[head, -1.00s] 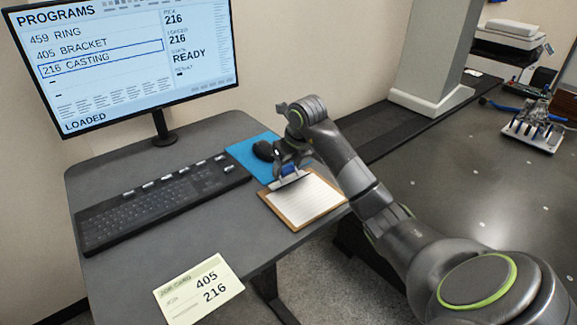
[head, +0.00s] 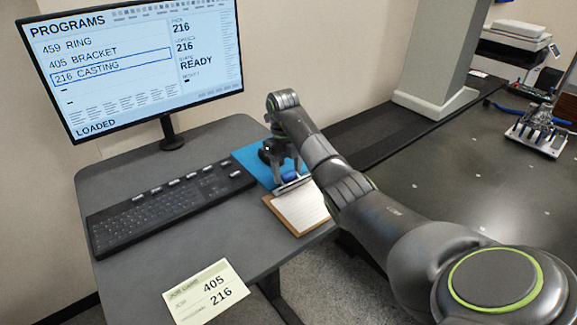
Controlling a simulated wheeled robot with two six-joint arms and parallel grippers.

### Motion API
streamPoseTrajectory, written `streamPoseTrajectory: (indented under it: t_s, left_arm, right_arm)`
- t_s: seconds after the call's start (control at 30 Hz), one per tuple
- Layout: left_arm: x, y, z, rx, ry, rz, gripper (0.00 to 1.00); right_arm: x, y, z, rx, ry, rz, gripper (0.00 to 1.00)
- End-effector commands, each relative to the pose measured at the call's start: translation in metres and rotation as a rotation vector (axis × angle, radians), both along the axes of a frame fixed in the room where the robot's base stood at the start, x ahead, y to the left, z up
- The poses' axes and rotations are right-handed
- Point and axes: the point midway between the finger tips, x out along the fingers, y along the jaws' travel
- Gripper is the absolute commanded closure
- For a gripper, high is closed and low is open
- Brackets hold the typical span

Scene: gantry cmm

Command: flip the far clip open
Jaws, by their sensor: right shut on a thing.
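My right gripper (head: 287,179) is shut at the far edge of a brown clipboard (head: 270,204) holding white paper. It points down onto the clipboard's silver clip (head: 293,186), with a small blue part showing beside the fingers. My arm and gripper hide part of the clip and the right side of the board. A metal fixture (head: 540,137) with several upright parts and some blue on it stands far right on the dark table; its small clips are too fine to tell apart or read as open or shut. My left gripper is not in view.
A keyboard (head: 165,208) is to the left, under a monitor (head: 140,62). A job card (head: 208,292) lies at the front.

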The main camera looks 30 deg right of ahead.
Motion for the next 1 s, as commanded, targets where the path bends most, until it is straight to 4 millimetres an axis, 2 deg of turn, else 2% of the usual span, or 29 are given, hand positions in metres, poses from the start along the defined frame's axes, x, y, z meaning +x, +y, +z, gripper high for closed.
streamPoseTrajectory:
  t_s: [0.6,0.63,0.7,1.0]
  left_arm:
    - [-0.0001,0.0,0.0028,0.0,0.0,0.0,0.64]
    - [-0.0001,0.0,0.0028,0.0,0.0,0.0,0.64]
    - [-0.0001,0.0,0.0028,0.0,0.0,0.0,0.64]
    - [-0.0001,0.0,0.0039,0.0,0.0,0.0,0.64]
  right_arm:
    - [0.0003,0.0006,-0.0009,-0.001,0.034,0.002,0.69]
    - [0.0003,0.0006,-0.0009,-0.001,0.034,0.002,0.43]
    - [0.0003,0.0006,-0.001,-0.001,0.034,0.002,0.35]
    - [0.0004,0.0002,0.0004,-0.001,0.032,0.001,0.35]
